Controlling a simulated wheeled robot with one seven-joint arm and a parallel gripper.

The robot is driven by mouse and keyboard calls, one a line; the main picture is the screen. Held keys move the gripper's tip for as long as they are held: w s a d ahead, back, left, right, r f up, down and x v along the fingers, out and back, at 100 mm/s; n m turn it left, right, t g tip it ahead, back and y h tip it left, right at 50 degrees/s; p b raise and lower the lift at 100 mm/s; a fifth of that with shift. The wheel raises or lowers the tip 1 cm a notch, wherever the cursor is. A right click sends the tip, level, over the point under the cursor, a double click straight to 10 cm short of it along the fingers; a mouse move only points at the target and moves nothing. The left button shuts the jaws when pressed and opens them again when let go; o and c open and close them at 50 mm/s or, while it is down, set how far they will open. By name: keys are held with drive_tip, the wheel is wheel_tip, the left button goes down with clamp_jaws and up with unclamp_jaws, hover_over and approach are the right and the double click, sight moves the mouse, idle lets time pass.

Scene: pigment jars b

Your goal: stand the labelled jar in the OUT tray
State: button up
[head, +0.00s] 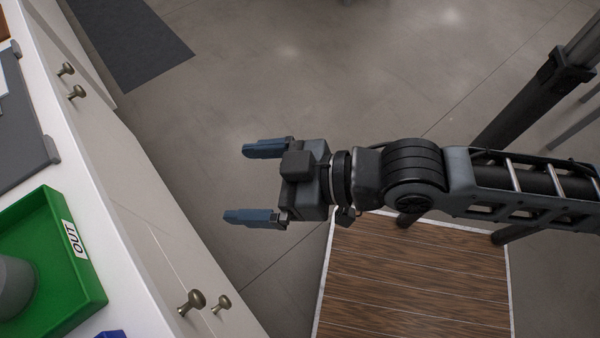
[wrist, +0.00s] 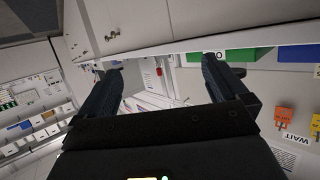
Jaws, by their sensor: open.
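The green OUT tray (head: 88,285) is on the white counter at the lower left of the head view, its white OUT label facing the counter's edge. It also shows at the top of the wrist view (wrist: 250,54). A grey rounded object (head: 12,285) is in the tray, cut off by the picture's left edge; I cannot tell whether it is a jar, and no label shows on it. No labelled jar can be made out elsewhere. My gripper (head: 236,183) is open and empty over the floor, right of the counter and apart from it; its fingers frame the wrist view (wrist: 163,62).
The white counter (head: 110,215) has protruding drawer knobs (head: 192,302) along its front. A blue tray (head: 112,334) sits close to the green one. A dark mat (head: 130,45) and a wooden-topped surface (head: 415,275) are nearby. Open floor lies around my gripper.

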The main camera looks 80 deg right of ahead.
drive_tip(key=s+d+r+h, duration=0.1)
drive_tip(key=s+r, duration=0.1)
drive_tip(key=s, duration=0.9)
drive_tip(key=shift+m+t, duration=0.3)
